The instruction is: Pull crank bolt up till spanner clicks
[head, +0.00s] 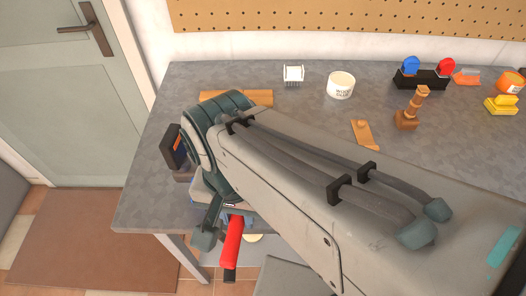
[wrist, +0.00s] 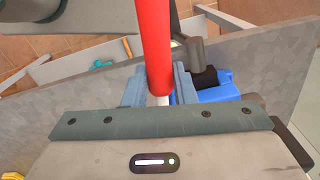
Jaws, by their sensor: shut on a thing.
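The red handle (head: 233,243), apparently the spanner's, shows below the front edge of the workbench in the head view. In the wrist view the red handle (wrist: 152,48) runs down from the top edge into my gripper (wrist: 160,88). My gripper is shut on it, with one blue-grey finger on each side. In the head view my gripper (head: 217,222) is partly covered by my arm. A dark grey crank-like part (wrist: 188,52) and a blue part (wrist: 217,92) sit just right of the handle in the wrist view. I cannot make out the crank bolt or the spanner's head.
The grey workbench (head: 140,195) carries a white tub (head: 340,85), a white rack (head: 293,75), a wooden figure (head: 411,108) and coloured tools at the back right. A black box with an orange mark (head: 174,147) is at its left edge. A door (head: 60,100) stands left.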

